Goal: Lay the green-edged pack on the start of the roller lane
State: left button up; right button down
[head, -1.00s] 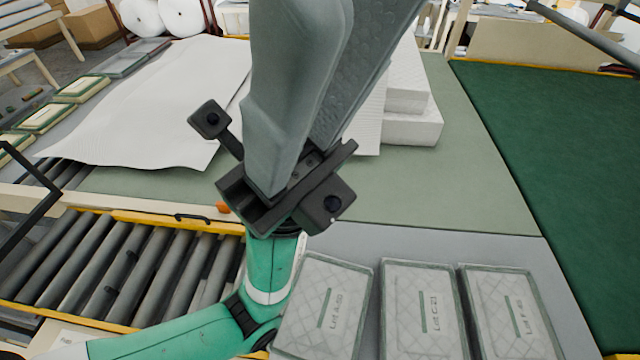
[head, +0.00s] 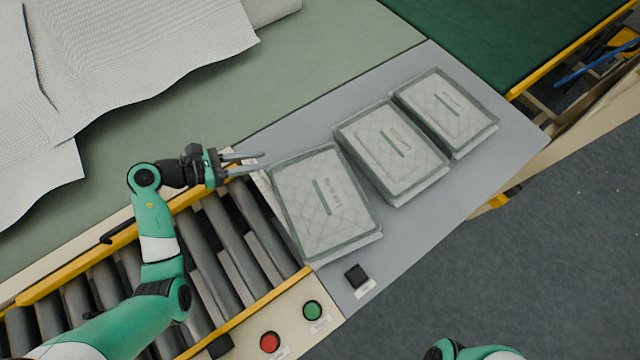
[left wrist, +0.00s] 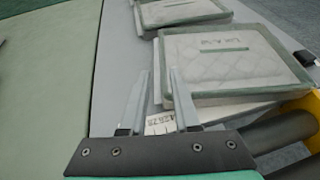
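Three clear-wrapped white quilted packs with grey-green edges lie flat in a row on the grey table (head: 420,215): a near left pack (head: 325,205), a middle pack (head: 392,152) and a far right pack (head: 447,112). The near left pack lies beside the end of the roller lane (head: 205,250). In the left wrist view, the open fingers (left wrist: 160,98) are just left of a pack (left wrist: 235,62), with another pack (left wrist: 180,12) beyond. My right gripper is out of view.
White wadding sheets (head: 120,80) lie on the green-grey table at upper left. A red button (head: 270,342), a green button (head: 312,310) and a small black block (head: 357,275) are near the lane's front edge. Yellow rails line the lane.

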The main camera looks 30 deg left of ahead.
aim_at(301, 156)
pick_arm(q)
jog(key=x, duration=0.5)
jog(key=shift+d+b, duration=0.15)
jog(key=shift+b, duration=0.2)
jog(key=x, duration=0.2)
jog(key=b+x, duration=0.1)
jog(key=x, duration=0.2)
jog(key=shift+s+f, duration=0.25)
jog(key=shift+w+d, duration=0.1)
jog(key=shift+w, duration=0.1)
grip_shut()
